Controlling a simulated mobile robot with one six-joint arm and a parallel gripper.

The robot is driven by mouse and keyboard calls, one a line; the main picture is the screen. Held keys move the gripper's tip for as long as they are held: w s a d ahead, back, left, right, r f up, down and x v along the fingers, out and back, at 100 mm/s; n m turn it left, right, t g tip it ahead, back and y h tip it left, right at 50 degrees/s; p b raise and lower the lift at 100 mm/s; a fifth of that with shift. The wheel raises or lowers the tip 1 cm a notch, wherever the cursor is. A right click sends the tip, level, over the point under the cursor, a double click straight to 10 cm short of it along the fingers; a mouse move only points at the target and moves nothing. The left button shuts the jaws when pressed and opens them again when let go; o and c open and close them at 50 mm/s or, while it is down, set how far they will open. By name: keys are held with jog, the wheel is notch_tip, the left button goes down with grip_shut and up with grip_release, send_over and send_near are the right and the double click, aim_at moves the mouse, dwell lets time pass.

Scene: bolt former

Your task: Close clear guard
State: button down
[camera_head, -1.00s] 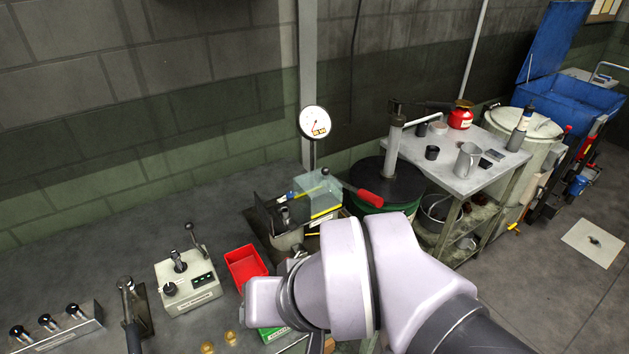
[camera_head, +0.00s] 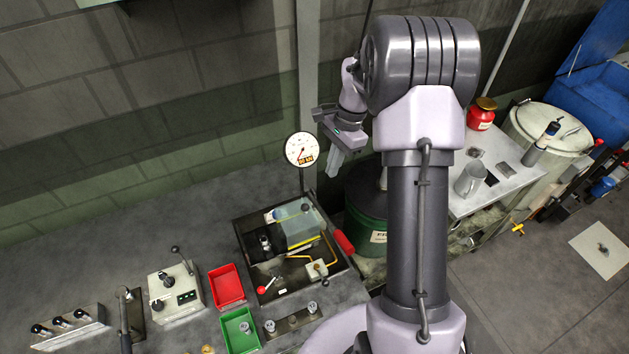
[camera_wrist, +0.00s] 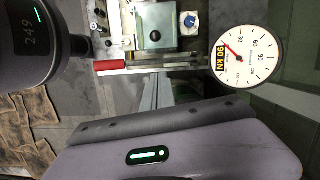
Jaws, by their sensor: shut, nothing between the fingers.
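The clear guard (camera_head: 298,226) is a pale see-through panel with a yellow edge, over the back right part of the bolt former (camera_head: 243,232). The dark upright tooling at the machine's left is not under it. In the wrist view the greenish clear guard (camera_wrist: 153,26) shows near the top. A red-gripped handle (camera_head: 343,242) sticks out at the machine's right side. My gripper (camera_head: 337,168) is raised behind and right of the machine, right of the dial gauge, apart from the guard. It is shut and empty.
The round dial gauge (camera_head: 302,150) stands on a post close left of my gripper. A green drum (camera_head: 366,222) and a white table (camera_head: 505,165) are to the right. A red tray (camera_head: 226,287), a green tray (camera_head: 240,331) and a control box (camera_head: 178,291) are on the bench.

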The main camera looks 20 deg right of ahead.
send_near(310, 210)
notch_tip(310, 210, down, 3)
jog(key=d, duration=0.3)
jog(key=shift+a+f+b, duration=0.2)
jog(key=shift+a+f, duration=0.05)
jog(key=shift+a, duration=0.75)
jog(key=shift+a+f+b, duration=0.15)
jog(key=shift+a+f, duration=0.1)
jog(key=shift+a, duration=0.7)
jog(key=shift+a, duration=0.4)
jog(key=a+b, duration=0.2)
jog(key=a, duration=0.8)
jog(key=shift+a, duration=0.15)
